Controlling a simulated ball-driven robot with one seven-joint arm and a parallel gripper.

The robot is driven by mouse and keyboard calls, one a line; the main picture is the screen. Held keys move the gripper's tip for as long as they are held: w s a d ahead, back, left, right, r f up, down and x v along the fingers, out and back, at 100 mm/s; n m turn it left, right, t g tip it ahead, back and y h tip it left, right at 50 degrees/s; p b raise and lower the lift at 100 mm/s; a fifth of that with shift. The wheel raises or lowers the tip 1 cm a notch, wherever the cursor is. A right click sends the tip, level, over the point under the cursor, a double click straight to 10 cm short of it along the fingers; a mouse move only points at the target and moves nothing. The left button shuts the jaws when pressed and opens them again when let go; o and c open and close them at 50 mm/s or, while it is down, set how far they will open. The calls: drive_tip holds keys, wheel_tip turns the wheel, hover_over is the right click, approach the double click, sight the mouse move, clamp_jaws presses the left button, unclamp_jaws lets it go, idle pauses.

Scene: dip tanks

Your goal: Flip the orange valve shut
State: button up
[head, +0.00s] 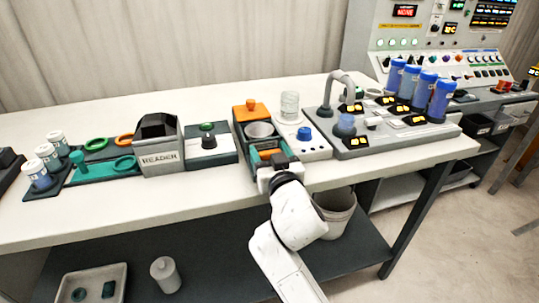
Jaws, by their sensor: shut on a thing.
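A dark tank unit (240,127) stands near the table's front edge, with a grey round bowl in its middle. An orange block with a knob (250,107) sits at its back end. A small orange bar, which looks like the orange valve (269,153), shows at its front end between teal parts. My gripper (270,160) is at this front end, reaching in from the front edge. Its jaws are shut on the orange valve, as far as I can see. The fingertips and part of the valve are hidden by the gripper body.
Left of the unit are a green-knobbed box (207,142) and a grey READER bin (160,158). Right of it are a blue-knobbed white box (304,145) with a clear jar and a grey station (385,140) with several blue tubes. A bucket (335,212) stands below.

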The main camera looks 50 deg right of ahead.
drive_tip(key=o, duration=1)
drive_tip(key=shift+c, duration=0.2)
drive_tip(key=v, duration=1)
drive_tip(key=shift+s+a+b, duration=0.3)
drive_tip(key=shift+b, duration=0.15)
